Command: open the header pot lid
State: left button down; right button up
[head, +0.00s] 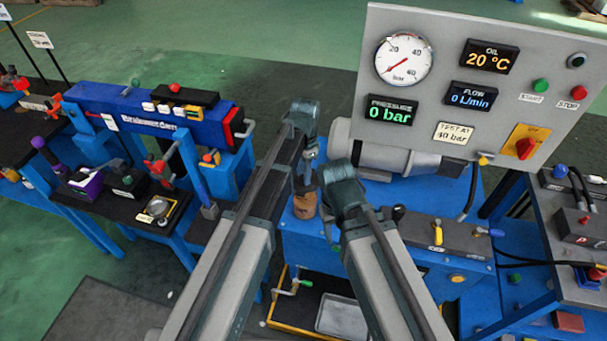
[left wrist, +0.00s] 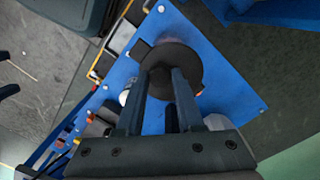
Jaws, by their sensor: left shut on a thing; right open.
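The header pot is a small brown cylinder (head: 305,207) on the blue bench, just below my left gripper (head: 304,178) in the head view. In the left wrist view a dark round lid (left wrist: 172,58) lies at the fingertips of my left gripper (left wrist: 166,78), which is shut on it. The lid covers what is beneath it in that view. I cannot tell whether the lid touches the pot.
A grey panel (head: 450,50) with a pressure gauge and displays stands behind on the right. A silver motor (head: 385,155) lies right behind my grippers. A grey block with levers (head: 440,235) is at right. A blue test rig (head: 150,115) stands at left.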

pick_arm(q)
jog(key=shift+w+d+r+g, duration=0.1)
jog(key=shift+w+r+g, duration=0.2)
jog(key=shift+w+g, duration=0.2)
jog(key=shift+w+d+r+g, duration=0.1)
jog(key=shift+w+r+g, duration=0.2)
jog(key=shift+w+g, duration=0.2)
jog(key=shift+w+r+g+y, duration=0.2)
jog(key=shift+r+g+y, duration=0.1)
jog(key=shift+g, duration=0.3)
jog(key=shift+s+r, duration=0.1)
jog(key=c, duration=0.5)
grip_release()
jog(key=shift+c, duration=0.2)
jog(key=shift+r, duration=0.15)
jog(key=a+p+v, duration=0.1)
jog(key=p+v, duration=1.2)
jog(key=shift+w+d+r, duration=0.15)
jog(key=shift+w+d, duration=0.2)
jog(key=shift+d, duration=0.15)
